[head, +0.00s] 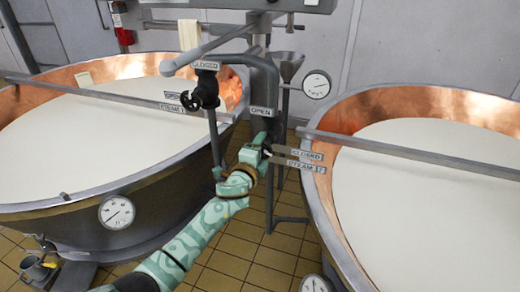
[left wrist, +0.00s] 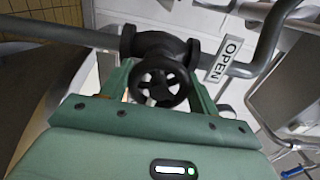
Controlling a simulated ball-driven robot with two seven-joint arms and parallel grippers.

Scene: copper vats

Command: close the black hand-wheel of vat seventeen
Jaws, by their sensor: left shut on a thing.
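The black hand-wheel (left wrist: 158,86) shows in the left wrist view, round with spokes, in front of a dark valve body (left wrist: 160,46) on a grey pipe. My left gripper (left wrist: 160,90) is shut on the wheel, one green finger on each side. In the head view my left gripper (head: 264,147) is at the steam pipe between the two vats and hides most of this wheel. A plate beside it reads CLOSED (head: 306,155), and one below reads STEAM with a number like 17 (head: 306,167). An OPEN plate (left wrist: 229,58) is beside the valve. My right gripper is not in view.
A second black valve (head: 203,92) with its own plates is to the left. The left copper vat (head: 120,215) and right copper vat (head: 318,200) flank my arm, both holding white liquid. Metal bars (head: 400,152) cross their rims. Tiled floor shows between them.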

